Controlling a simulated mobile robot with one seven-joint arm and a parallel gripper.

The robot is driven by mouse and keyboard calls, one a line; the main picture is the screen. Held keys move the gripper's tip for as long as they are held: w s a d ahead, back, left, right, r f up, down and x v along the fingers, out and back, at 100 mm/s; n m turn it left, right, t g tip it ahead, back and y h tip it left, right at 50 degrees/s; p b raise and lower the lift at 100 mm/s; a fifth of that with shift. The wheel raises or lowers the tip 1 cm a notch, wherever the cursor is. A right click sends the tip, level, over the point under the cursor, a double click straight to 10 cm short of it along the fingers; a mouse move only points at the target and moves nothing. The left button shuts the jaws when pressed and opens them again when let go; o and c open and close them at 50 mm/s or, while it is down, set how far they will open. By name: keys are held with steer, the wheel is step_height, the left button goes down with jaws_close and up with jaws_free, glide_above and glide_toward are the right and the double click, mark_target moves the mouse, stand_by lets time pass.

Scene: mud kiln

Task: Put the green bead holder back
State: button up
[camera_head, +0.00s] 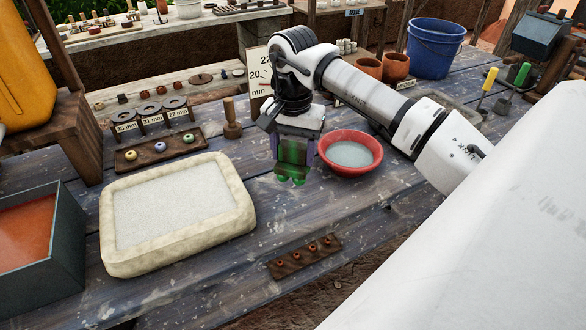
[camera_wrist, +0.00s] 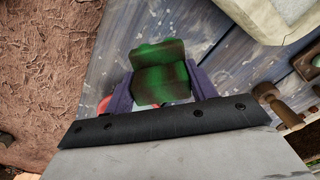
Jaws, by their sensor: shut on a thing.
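My gripper (camera_head: 292,152) is in the middle of the head view, pointing down between the cream tray and the red bowl. Its purple fingers are shut on a green bead holder (camera_head: 291,174). In the wrist view the bead holder (camera_wrist: 160,73) is a blocky, green and dark-brown banded piece between the two fingers of my gripper (camera_wrist: 162,87). It appears held above the blue-grey table (camera_head: 235,280); the exact gap is hard to tell. The holder's far side is hidden.
A cream tray (camera_head: 245,218) of pale grains is left of my gripper. A red bowl (camera_head: 374,166) is close on its right. A dark strip with several small pegs (camera_head: 283,268) lies in front. A dark bead rack (camera_head: 143,164) and wooden-handled stamp (camera_head: 232,128) stand behind left.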

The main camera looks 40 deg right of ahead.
mark_target(293, 162)
steer(key=shift+f+b, duration=1.35)
steer(key=shift+f, duration=1.1)
steer(key=shift+f, duration=0.15)
steer(key=o, duration=1)
steer(key=shift+o, duration=0.2)
step_height(293, 162, up, 12)
steer(key=shift+r, duration=0.15)
